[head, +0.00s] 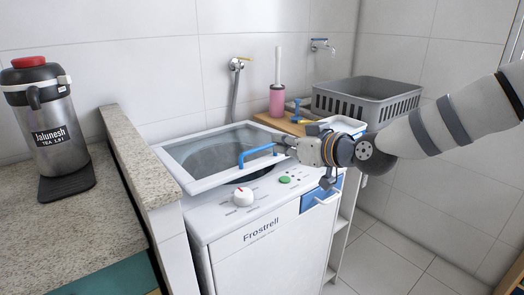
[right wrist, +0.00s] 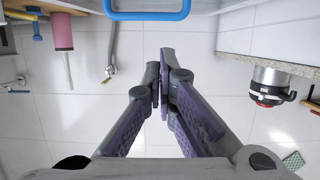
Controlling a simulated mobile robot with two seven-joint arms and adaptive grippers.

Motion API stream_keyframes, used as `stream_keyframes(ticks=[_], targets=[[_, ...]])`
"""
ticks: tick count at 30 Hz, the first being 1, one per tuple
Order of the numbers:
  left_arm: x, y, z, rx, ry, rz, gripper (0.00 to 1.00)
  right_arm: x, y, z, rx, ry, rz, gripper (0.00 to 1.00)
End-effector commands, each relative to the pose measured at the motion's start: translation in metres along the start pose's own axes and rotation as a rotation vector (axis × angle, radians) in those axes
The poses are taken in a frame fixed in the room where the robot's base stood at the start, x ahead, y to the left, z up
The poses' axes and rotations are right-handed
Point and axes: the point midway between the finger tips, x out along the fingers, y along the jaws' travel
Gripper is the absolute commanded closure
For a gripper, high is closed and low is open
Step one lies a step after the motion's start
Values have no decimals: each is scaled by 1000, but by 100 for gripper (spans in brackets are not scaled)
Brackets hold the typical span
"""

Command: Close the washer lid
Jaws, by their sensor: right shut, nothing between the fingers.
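The white washer (head: 262,243) stands in the middle of the head view. Its lid (head: 172,165) has a white frame, a clear window and a blue handle (head: 258,153) at the front. The lid is partly open and tilted, its front edge raised above the washer top with a dark gap below. My right gripper (head: 284,146) is shut and empty at the right end of the handle; I cannot tell whether it touches the lid. In the right wrist view the handle (right wrist: 148,15) is at the top edge, beyond the shut fingertips (right wrist: 162,70). My left gripper is not in view.
A granite counter (head: 105,215) with a steel flask (head: 42,118) stands left, with a low wall (head: 140,165) beside the washer. A grey basket (head: 365,98) and a pink bottle (head: 277,100) are behind right. Taps (head: 237,65) are on the wall. Floor at right is clear.

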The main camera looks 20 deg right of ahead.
Motion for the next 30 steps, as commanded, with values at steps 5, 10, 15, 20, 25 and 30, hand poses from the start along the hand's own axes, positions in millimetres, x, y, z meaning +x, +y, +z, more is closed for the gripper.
stream_keyframes(ticks=[5,10,15,20,25,30], targets=[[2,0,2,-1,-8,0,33,6,12,7,14,-50,2,100],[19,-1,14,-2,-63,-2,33,45,12,17,18,-59,1,100],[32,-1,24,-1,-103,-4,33,82,11,18,16,-56,1,100],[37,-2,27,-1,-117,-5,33,100,11,28,19,-53,0,100],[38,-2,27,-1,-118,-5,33,103,10,43,15,-46,1,100],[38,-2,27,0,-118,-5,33,103,10,48,14,-43,1,100]])
